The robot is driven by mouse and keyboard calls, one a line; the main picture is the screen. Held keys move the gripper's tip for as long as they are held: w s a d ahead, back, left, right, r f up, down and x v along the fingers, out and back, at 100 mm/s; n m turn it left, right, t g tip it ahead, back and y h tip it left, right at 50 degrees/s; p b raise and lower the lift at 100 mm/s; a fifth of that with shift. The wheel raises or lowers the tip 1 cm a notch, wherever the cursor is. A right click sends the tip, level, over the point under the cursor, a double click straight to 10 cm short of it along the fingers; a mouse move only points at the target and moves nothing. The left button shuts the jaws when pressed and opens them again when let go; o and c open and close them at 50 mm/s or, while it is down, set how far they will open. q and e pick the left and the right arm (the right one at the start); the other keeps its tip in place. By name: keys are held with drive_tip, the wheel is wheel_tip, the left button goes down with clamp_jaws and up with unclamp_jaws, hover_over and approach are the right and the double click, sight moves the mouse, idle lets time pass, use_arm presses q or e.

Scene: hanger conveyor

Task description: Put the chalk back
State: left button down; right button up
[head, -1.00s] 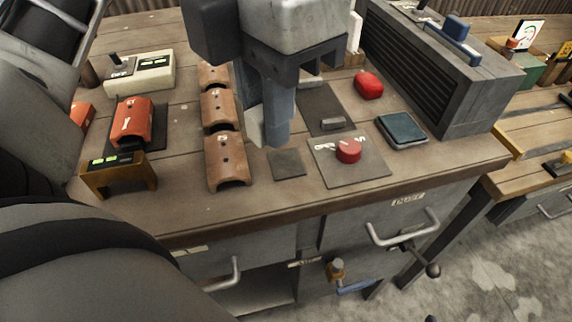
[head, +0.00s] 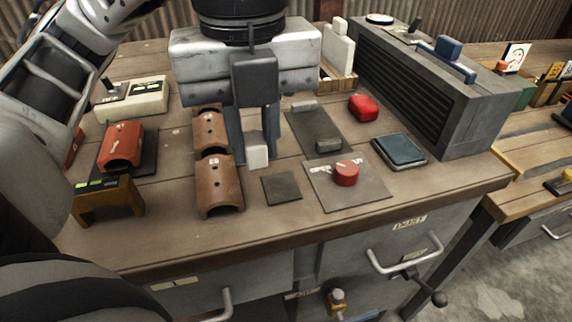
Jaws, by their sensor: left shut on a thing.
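My left gripper (head: 253,135) is over the middle of the workbench, pointing down. Its two blue-grey fingers are shut on a small whitish block (head: 257,152), which looks like the chalk. The block shows between and in front of the fingers. I cannot tell whether it touches the bench. A small dark square pad (head: 281,188) lies just in front and to the right of it. My right gripper is not in view.
Brown curved tiles (head: 218,180) stand close left of the gripper. To the right are a dark plate (head: 318,126) with grey blocks, a red knob (head: 346,173) on a plate, a red lump (head: 363,108), a blue-topped pad (head: 400,150) and a large grey louvred box (head: 440,90).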

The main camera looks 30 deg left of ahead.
use_arm(q)
hover_over(281, 187)
drive_tip(key=f, duration=0.5)
drive_tip(key=shift+s+f+b, duration=0.2)
drive_tip(key=shift+s+b, duration=0.15)
drive_tip(key=shift+b, duration=0.05)
drive_tip(key=f, duration=0.3)
drive_tip(key=shift+w+a+f, duration=0.1)
drive_tip(key=shift+w+f, duration=0.05)
drive_tip(key=shift+w, duration=0.25)
drive_tip(key=shift+f, duration=0.3)
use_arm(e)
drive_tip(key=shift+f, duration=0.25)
use_arm(q)
drive_tip(key=shift+f+b, duration=0.25)
drive_tip(key=shift+b, duration=0.35)
drive_tip(key=c, duration=1.3)
unclamp_jaws()
drive_tip(key=shift+r, duration=0.1)
